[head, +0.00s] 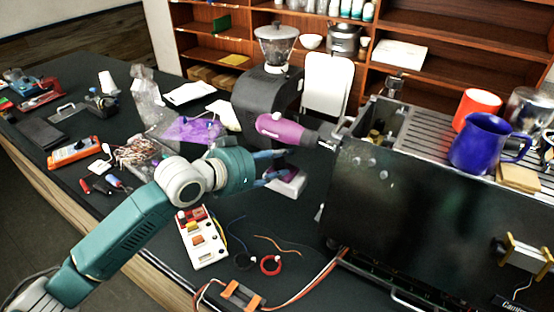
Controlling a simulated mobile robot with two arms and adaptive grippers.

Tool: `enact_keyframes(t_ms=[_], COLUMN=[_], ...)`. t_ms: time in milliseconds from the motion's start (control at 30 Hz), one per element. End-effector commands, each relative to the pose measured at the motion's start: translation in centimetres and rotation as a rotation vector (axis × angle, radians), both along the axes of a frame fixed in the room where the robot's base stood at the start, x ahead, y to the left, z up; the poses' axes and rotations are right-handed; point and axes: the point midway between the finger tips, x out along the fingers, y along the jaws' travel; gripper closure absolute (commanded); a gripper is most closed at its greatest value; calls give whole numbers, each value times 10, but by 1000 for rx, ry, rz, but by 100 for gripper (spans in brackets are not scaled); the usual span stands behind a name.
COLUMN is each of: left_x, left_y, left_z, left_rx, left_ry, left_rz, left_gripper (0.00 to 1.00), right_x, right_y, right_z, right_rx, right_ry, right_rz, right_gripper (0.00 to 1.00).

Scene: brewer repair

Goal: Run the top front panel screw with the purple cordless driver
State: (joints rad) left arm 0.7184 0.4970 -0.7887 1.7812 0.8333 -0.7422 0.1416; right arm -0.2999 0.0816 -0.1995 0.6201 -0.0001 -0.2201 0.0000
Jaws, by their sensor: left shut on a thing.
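The purple cordless driver (288,129) lies roughly level, its dark nose pointing right at the upper left edge of the brewer's dark front panel (400,215). My left gripper (279,168) is shut on the driver's grip, below its body; the driver's foot shows under the fingers. The driver's tip is at or very near the panel edge; I cannot tell whether it touches. The top front panel screw cannot be made out at the tip. Several small light round spots (371,162) show on the panel's upper left. My right gripper is not in view.
A blue pitcher (478,146) and an orange cup (476,106) stand on the brewer's top. A grinder (268,95) stands behind the driver. A white switch box (201,238), wires and a red ring (271,265) lie in front. The left tabletop is cluttered with tools.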

Motion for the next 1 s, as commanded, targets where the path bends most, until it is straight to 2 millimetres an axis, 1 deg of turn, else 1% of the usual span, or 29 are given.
enact_keyframes(t_ms=[33, 600, 1000], left_x=[0, 0, 0], left_y=[-2, -2, -3], left_z=[7, 6, 7], left_rx=[-8, -7, -7], left_ry=[-10, -11, -11], left_rz=[-3, -3, -3], left_gripper=[100, 100, 100], right_x=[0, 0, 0], right_y=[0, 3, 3], right_z=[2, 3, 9], right_rx=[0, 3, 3], right_ry=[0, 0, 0], right_rz=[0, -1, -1], right_gripper=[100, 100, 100])
